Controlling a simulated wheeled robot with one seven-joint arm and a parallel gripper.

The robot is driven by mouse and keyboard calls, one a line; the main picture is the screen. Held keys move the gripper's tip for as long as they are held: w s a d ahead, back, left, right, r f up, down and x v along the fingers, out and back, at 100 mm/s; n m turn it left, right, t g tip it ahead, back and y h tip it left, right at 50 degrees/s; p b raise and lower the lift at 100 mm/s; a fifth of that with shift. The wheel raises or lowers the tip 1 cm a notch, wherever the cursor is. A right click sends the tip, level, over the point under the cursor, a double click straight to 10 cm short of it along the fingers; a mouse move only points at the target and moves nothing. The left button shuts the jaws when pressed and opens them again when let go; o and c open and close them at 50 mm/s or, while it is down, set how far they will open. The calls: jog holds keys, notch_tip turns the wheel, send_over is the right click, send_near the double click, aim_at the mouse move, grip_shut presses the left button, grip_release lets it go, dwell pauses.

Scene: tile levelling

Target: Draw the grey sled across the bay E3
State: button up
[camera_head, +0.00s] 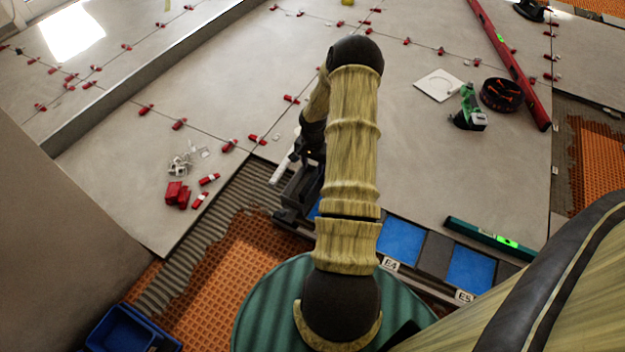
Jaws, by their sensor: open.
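My gripper (298,184) is a dark shape left of my upper arm, partly hidden by it, above the far end of a row of blue bays. I take it as open, but its fingertips are hard to make out. A sliver of blue (314,210) shows beside my arm, left of the bay marked E4 (400,243); it may be bay E3, whose label is hidden. I cannot pick out the grey sled for certain; dark parts around my gripper blend together. A pale bar (283,166) slants just left of my gripper.
Bay E5 (470,270) lies right of E4, with a green level (490,239) beyond it. Red clips (178,194) lie on the tiles at left. A long red level (510,65), a black bowl (500,94) and a green tool (469,108) are at right. A blue crate (108,328) is front left.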

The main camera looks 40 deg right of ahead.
aim_at(313, 177)
notch_tip(313, 177, down, 6)
jog(key=shift+r+b, duration=0.15)
jog(key=shift+b, duration=1.1)
grip_shut()
